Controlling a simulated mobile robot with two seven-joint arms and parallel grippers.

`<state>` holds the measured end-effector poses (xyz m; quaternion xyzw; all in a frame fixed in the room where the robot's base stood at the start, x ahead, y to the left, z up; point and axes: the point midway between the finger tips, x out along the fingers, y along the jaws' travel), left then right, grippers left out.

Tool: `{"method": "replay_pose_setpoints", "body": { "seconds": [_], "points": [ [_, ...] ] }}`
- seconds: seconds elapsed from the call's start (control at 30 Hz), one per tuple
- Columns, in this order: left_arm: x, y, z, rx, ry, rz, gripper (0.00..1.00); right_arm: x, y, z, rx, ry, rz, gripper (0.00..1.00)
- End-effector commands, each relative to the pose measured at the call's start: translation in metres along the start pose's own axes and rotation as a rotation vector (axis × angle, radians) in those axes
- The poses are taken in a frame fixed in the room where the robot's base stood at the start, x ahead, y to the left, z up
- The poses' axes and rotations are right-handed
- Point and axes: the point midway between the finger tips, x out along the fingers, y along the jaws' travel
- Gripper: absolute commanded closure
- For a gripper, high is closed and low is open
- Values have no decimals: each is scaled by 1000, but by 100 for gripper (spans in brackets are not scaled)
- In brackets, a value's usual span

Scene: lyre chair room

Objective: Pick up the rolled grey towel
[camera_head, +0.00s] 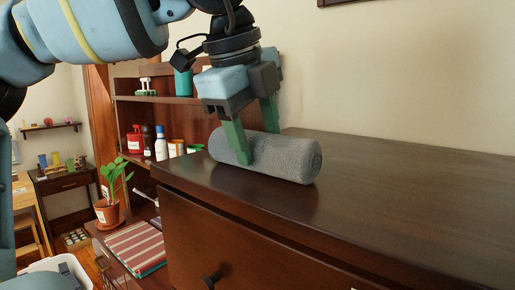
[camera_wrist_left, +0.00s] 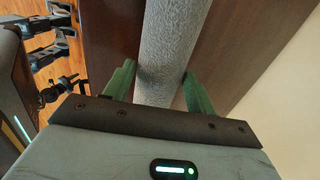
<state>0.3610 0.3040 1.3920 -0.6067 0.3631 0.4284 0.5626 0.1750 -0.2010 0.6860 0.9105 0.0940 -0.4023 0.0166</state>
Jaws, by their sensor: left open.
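The rolled grey towel (camera_head: 285,157) lies on its side on top of the dark brown dresser (camera_head: 420,190) in the head view. My left gripper (camera_head: 258,148) points down at the towel with its green fingers on either side of it. The near finger is in front of the roll, and the far finger is partly hidden behind it. In the left wrist view the towel (camera_wrist_left: 165,50) runs between the two spread green fingers (camera_wrist_left: 155,88). The fingers are open; I cannot tell whether either touches the towel. My right gripper is not clearly in view.
A wooden shelf (camera_head: 160,98) with bottles and jars stands left of and behind the dresser. A potted plant (camera_head: 108,212) and a red striped cloth (camera_head: 138,245) are at the lower left. The dresser top right of the towel is clear. A wall is behind.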

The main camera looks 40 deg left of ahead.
Motion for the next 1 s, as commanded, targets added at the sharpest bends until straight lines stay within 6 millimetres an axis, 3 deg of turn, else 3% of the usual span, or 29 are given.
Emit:
{"method": "replay_pose_setpoints", "body": {
  "seconds": [0.13,0.4,0.67,1.0],
  "points": [
    [15,0,0,1,1,1,44,-1,1,-2,-4,5,0,64],
    [18,0,0,0,1,-1,44,0,1,-1,-3,2,1,64],
    [18,0,0,0,0,0,75,-1,0,0,1,1,1,64],
    [16,-1,0,0,0,-1,77,0,-2,0,11,-1,1,64]
  ]
}}
